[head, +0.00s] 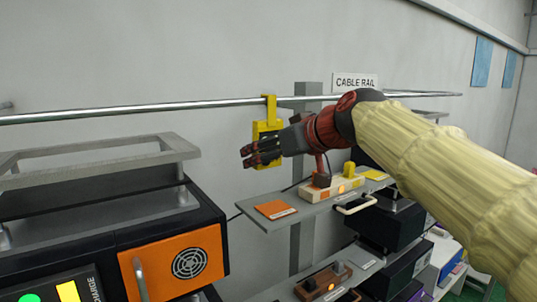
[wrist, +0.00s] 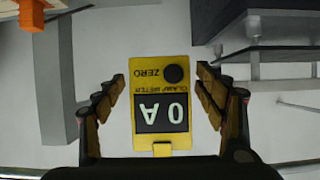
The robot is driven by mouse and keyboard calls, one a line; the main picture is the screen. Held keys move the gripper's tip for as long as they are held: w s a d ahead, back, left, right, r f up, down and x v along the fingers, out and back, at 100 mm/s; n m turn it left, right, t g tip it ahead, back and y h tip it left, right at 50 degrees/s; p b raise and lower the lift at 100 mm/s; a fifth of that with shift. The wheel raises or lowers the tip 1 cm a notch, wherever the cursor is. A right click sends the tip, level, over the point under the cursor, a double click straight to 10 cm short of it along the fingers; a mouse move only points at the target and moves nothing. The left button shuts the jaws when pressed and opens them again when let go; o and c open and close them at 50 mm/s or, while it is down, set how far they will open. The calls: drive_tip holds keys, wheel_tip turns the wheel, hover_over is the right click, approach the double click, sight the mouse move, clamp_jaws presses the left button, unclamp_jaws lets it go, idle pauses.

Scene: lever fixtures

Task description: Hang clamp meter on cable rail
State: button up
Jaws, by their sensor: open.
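The yellow clamp meter (head: 262,130) is upright against the cable rail (head: 170,106), with its yellow hook (head: 270,99) at the rail; the hook appears to go over it. In the wrist view the meter (wrist: 159,67) appears upside down, with a "0 A" display and a dark round knob. My gripper (head: 250,157) is at the meter's lower part in the head view. Its fingers (wrist: 160,92) are open on either side of the meter, with visible gaps on both sides. The far side of the hook is hidden.
A grey shelf (head: 240,206) below holds an orange pad (head: 275,209) and a block with a lever (head: 335,188). A grey post (head: 307,92) stands behind the rail, near the "CABLE RAIL" sign (head: 355,82). An orange-fronted cabinet (head: 172,262) stands at the lower left.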

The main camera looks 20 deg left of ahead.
drive_tip(key=shift+d, duration=0.1)
drive_tip(key=v, duration=1.1)
drive_tip(key=s+d+f+m+g+h+b, duration=0.1)
drive_tip(key=d+f+m+h, duration=0.2)
drive_tip(key=f, duration=0.7)
drive_tip(key=s+d+f+m+g+h+b, duration=0.15)
drive_tip(key=d+f, duration=0.35)
drive_tip(key=f, duration=0.6)
drive_tip(key=s+d+f+m+h+b, duration=0.1)
drive_tip(key=s+d+f+b, duration=0.6)
drive_tip(key=f, duration=0.8)
drive_tip(key=s+d+f+m+h+b, duration=0.2)
drive_tip(key=s+d+f+b, duration=0.5)
drive_tip(key=f, duration=0.9)
drive_tip(key=s+d+f+m+h+b, duration=0.2)
drive_tip(key=s+d+f+b, duration=0.4)
drive_tip(key=f+b, duration=0.4)
wheel_tip(320, 180, down, 5)
drive_tip(key=shift+s+d+f, duration=0.25)
drive_tip(key=shift+s+d, duration=0.15)
drive_tip(key=shift+s, duration=0.3)
